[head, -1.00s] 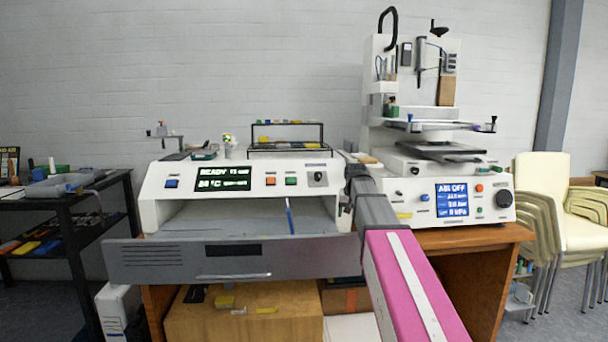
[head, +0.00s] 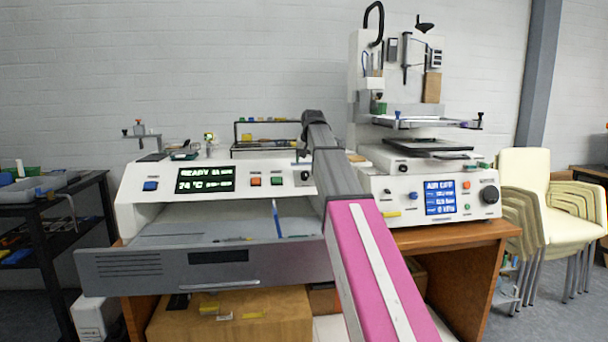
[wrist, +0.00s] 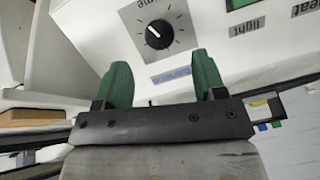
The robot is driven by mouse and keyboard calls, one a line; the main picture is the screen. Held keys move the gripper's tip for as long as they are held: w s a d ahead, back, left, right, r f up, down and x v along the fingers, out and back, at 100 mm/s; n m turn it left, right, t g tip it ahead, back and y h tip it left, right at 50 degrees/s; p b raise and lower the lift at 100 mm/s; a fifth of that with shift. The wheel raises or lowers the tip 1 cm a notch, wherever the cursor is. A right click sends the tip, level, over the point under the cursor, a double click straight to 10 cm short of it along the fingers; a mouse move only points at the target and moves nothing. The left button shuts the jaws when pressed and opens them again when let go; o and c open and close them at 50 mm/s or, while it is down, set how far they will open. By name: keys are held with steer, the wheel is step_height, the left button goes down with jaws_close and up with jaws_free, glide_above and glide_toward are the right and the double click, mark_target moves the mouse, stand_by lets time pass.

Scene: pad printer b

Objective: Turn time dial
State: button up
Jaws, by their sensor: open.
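In the head view the dial (head: 304,177) is small, at the right end of the white machine's front panel, beside my arm. My gripper (wrist: 159,76) has two green fingers, spread apart with nothing between them. The fingertips lie just below the dial in the wrist view, lined up either side of it, and appear apart from it. In the head view the fingers cannot be made out.
A second white machine with a black knob (head: 489,195) stands to the right. Shelf items (head: 277,130) are behind the panel top.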

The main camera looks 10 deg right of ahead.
mark_target(305, 173)
steer(key=x, duration=0.6)
steer(key=shift+w+f, duration=0.15)
steer(key=shift+f, duration=0.15)
steer(key=c, duration=0.9)
